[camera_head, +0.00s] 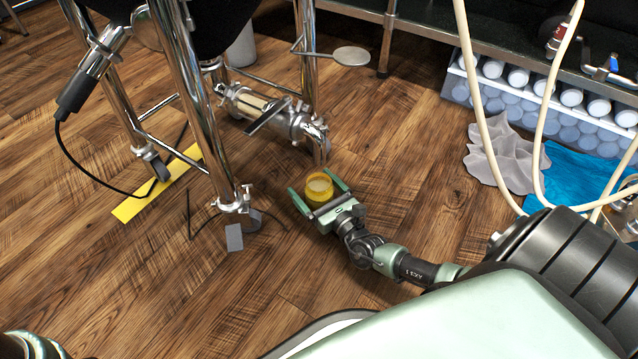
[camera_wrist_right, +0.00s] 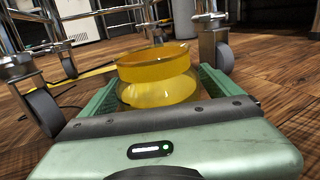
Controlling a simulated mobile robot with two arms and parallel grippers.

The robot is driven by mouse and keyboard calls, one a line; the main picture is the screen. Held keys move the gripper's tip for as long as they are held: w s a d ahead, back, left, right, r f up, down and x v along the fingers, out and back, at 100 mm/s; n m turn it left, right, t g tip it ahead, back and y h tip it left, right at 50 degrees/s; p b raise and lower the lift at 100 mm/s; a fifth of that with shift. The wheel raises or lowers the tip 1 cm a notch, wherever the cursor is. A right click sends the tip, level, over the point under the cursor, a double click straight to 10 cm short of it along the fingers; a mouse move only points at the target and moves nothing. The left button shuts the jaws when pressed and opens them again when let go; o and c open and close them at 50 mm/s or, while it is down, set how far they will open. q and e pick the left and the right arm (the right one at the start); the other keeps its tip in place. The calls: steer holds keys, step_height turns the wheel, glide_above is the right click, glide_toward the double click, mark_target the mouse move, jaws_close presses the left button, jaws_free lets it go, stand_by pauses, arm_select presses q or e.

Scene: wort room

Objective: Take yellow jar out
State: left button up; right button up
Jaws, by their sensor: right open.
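The yellow jar (camera_head: 319,188) stands upright on the wooden floor beneath the edge of a metal-legged stand. My right gripper (camera_head: 316,187) is low at the floor and open, with one green finger on each side of the jar. Whether the fingers touch the jar cannot be told. The jar's lower part is partly hidden by the gripper body. My left gripper is not in view.
Steel legs (camera_head: 195,100) with casters stand left of the jar, and a horizontal pipe fitting (camera_head: 275,115) hangs just behind it. A yellow strip (camera_head: 158,182) lies left. A grey cloth (camera_head: 500,158), blue cloth (camera_head: 577,178) and crate of bottles (camera_head: 545,112) are at right.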

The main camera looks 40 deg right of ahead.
steer(key=shift+w, duration=0.3)
steer(key=c, duration=1.7)
steer(key=shift+o, duration=0.2)
steer(key=shift+r, duration=0.1)
